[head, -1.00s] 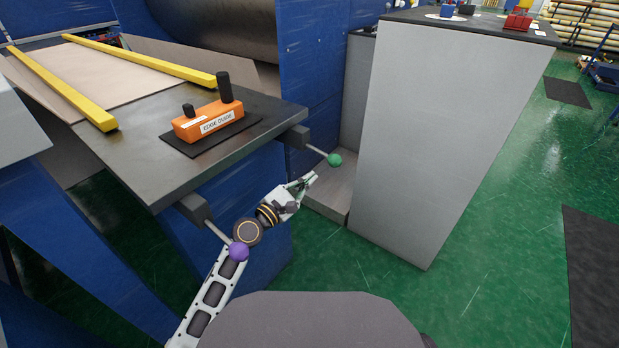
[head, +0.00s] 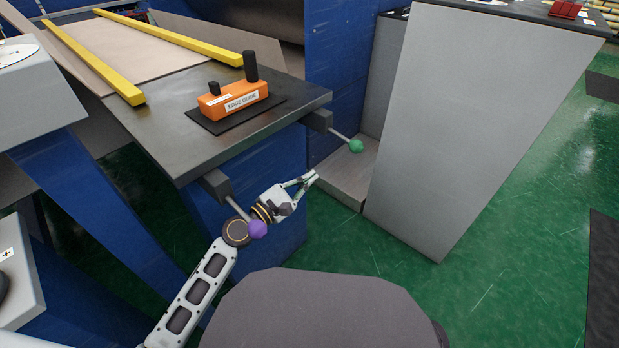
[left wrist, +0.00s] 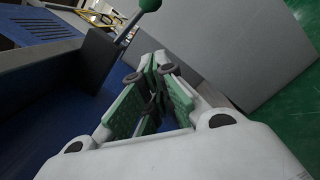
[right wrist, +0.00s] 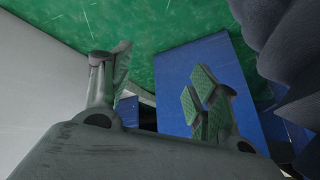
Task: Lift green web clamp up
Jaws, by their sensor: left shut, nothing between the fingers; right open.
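The green web clamp is a lever with a green ball knob (head: 356,146) on a thin metal rod, coming out of a dark block at the table's near right corner. It also shows at the top of the left wrist view (left wrist: 150,4). My left gripper (head: 312,176) is shut and empty, below and left of the green knob, apart from it. A second lever with a purple knob (head: 257,229) is beside my left wrist, at the table's near edge. My right gripper (right wrist: 160,75) is open and empty in its wrist view, with green floor and blue panels beyond. It is not in the head view.
An orange edge guide block (head: 235,100) sits on a black pad on the dark table (head: 165,145). Two yellow bars (head: 170,37) lie behind. A tall grey cabinet (head: 470,115) stands close right of the green knob. Green floor (head: 530,230) is open at right.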

